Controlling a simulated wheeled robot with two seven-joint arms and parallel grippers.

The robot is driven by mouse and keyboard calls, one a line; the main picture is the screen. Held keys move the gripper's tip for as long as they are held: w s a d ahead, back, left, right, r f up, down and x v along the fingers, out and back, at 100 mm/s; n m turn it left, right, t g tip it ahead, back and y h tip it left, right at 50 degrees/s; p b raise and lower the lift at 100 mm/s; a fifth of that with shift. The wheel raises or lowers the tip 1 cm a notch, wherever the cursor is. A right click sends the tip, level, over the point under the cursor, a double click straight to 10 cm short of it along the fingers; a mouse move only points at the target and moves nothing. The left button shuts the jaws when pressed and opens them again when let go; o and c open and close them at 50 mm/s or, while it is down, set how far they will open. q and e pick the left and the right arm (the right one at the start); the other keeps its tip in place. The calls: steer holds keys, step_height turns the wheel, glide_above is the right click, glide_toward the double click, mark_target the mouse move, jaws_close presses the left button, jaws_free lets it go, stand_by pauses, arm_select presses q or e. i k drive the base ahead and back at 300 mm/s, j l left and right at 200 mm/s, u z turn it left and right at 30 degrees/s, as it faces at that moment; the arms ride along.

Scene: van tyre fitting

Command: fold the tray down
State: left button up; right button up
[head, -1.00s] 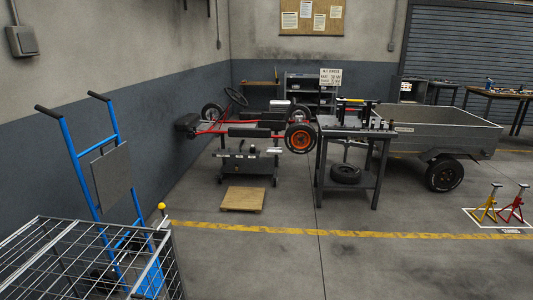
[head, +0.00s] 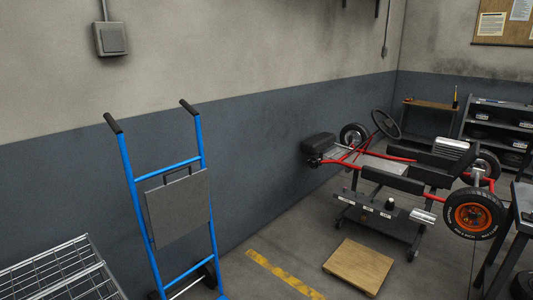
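A blue hand truck (head: 131,178) with black grips stands upright near the wall, left of centre in the head view. A flat grey panel (head: 178,209) sits upright against its frame between the two blue uprights; it looks like the tray, folded up. The foot of the hand truck is partly cut off by the bottom edge of the view. Neither of my grippers shows.
A wire mesh cage (head: 62,272) stands at the lower left, close to the hand truck. A go-kart on a stand (head: 386,215), a wooden board (head: 358,266) on the floor and a workbench (head: 522,205) are to the right. Open floor lies between hand truck and board.

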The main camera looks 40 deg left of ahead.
mark_target(175, 208)
steer(key=i+u, duration=0.3)
steer(key=i, duration=0.2)
steer(key=i+u, duration=0.25)
steer(key=i, duration=0.25)
steer(key=i+l+u, duration=0.3)
steer(key=i, duration=0.2)
steer(key=i+j+u, duration=0.15)
steer(key=u, duration=0.3)
steer(key=i+u, duration=0.35)
steer(key=u, duration=0.15)
steer(key=i+u, duration=0.3)
steer(key=u, duration=0.15)
steer(key=i+l+u, duration=0.15)
steer(key=u, duration=0.35)
steer(key=i, duration=0.1)
